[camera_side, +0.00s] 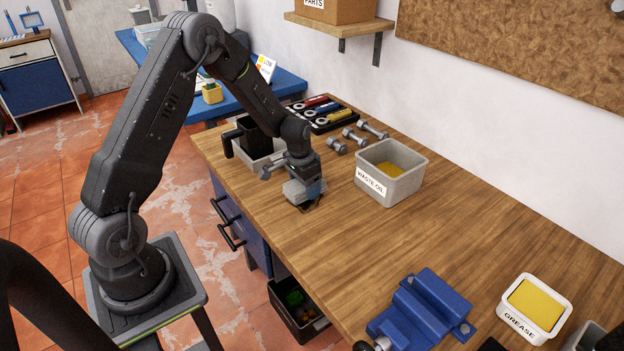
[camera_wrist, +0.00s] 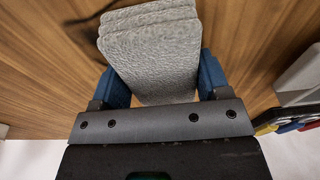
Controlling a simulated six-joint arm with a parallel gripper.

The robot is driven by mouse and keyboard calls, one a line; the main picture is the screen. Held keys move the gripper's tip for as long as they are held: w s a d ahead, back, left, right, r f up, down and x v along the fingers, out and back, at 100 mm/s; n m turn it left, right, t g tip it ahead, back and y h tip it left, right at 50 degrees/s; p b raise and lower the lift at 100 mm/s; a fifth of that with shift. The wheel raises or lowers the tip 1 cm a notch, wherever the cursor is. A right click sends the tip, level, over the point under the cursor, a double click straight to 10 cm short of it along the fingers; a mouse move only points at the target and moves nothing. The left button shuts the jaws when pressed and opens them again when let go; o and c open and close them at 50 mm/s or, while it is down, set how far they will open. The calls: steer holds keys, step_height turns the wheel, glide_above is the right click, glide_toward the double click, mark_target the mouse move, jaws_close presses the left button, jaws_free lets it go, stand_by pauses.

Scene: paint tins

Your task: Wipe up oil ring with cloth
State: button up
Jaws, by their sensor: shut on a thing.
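My gripper (camera_wrist: 165,85) is shut on a folded grey cloth (camera_wrist: 152,52), held between its two blue fingers in the wrist view. In the side view the cloth (camera_side: 300,192) is low at the wooden bench top, near its front edge. A dark patch (camera_side: 309,206) shows on the wood right beside the cloth, and a dark curved streak (camera_wrist: 84,19) shows in the wrist view. These look like the oil ring, mostly hidden by the cloth and gripper. I cannot tell whether the cloth touches the wood.
A grey bin labelled WASTE OIL (camera_side: 390,184) stands right of my gripper. A dark jug (camera_side: 258,135) in a pale tray (camera_side: 262,163) is behind it. Bolts (camera_side: 355,137) and a tool tray (camera_side: 322,113) lie farther back. A blue vise (camera_side: 422,312) and GREASE tub (camera_side: 534,308) are front right. The bench middle is clear.

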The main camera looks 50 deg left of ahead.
mark_target(322, 183)
steer(key=shift+s, duration=3.65)
steer(key=shift+w, duration=5.4)
steer(key=shift+s+d, duration=0.1)
steer(key=shift+d, duration=1.15)
steer(key=shift+s+d, duration=0.1)
steer(key=shift+s, duration=5.2)
steer(key=shift+w, duration=5.35)
steer(key=shift+s+r, duration=0.1)
steer(key=shift+r, duration=4)
